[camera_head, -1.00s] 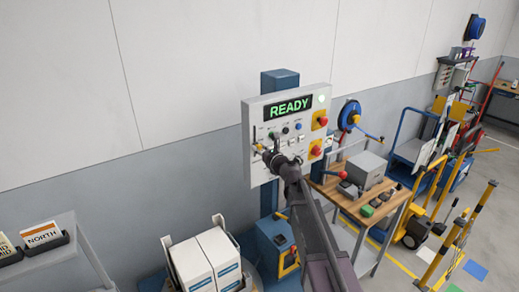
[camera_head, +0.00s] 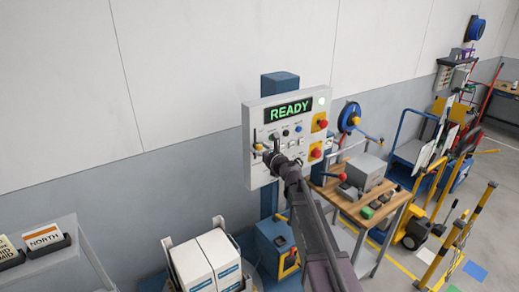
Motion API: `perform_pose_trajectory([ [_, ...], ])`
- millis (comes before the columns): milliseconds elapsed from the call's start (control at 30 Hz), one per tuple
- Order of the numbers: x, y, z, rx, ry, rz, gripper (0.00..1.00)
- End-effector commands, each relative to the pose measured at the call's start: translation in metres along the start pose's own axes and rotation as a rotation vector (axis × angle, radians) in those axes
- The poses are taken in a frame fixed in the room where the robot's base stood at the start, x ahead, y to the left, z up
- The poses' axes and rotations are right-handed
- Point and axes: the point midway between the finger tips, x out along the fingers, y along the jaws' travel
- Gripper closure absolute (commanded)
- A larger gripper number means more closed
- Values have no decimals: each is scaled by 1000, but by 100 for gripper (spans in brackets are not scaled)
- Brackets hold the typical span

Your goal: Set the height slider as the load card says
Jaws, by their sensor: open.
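The control panel (camera_head: 318,110) is a pale box on a blue post, with a display reading READY in green and a lit green lamp. It carries several small buttons and two red knobs on yellow plates. The height slider seems to be at the panel's left side, where a small yellow knob (camera_head: 258,147) shows beside my gripper. My gripper (camera_head: 266,153) is open at the panel's lower left, close to that knob; I cannot tell whether they touch. My gripper and arm hide part of the panel. Cards (camera_head: 43,237) stand on a shelf at lower left, one reading NORTH.
A wooden-topped workbench (camera_head: 345,200) with a grey box and small devices stands right of the panel. White boxes (camera_head: 208,262) stand below left. A yellow hand truck (camera_head: 418,230) and a blue cart are farther right. The wall left of the panel is bare.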

Motion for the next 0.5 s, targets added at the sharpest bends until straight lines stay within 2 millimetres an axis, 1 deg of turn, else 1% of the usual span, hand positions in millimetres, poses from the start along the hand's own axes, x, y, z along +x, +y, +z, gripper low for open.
perform_pose_trajectory([
  [167, -4, 0, 0, 0, 0, 0, 29],
  [267, -11, 0, 0, 0, 0, -1, 29],
  [367, -22, 1, 0, 0, 0, -1, 29],
  [500, -42, 1, 0, 0, 0, -1, 29],
])
